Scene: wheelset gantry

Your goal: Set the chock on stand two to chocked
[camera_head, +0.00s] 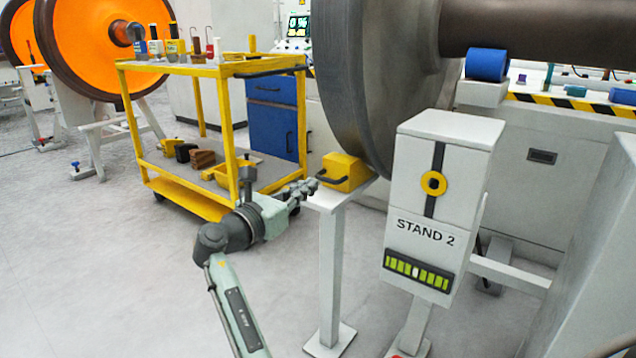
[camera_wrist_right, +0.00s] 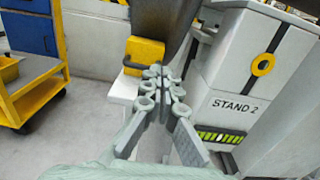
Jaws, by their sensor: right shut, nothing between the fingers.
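The yellow chock (camera_head: 347,173) with a dark handle sits on a small white shelf (camera_head: 325,203) beside the large grey wheel (camera_head: 375,90). I cannot tell whether it touches the wheel. It also shows in the right wrist view (camera_wrist_right: 146,51), just beyond my fingertips. The white box marked STAND 2 (camera_head: 436,212) stands to its right. My right gripper (camera_head: 312,186) is shut and empty, its tips close to the chock's handle; whether they touch it is unclear. In the right wrist view, the gripper (camera_wrist_right: 157,70) points at the chock. My left gripper is not in view.
A yellow cart (camera_head: 216,70) with bottles on top and blocks on its lower shelf stands behind my right arm. Orange wheels (camera_head: 95,45) stand at the back left. A blue cabinet (camera_head: 275,115) is behind the cart.

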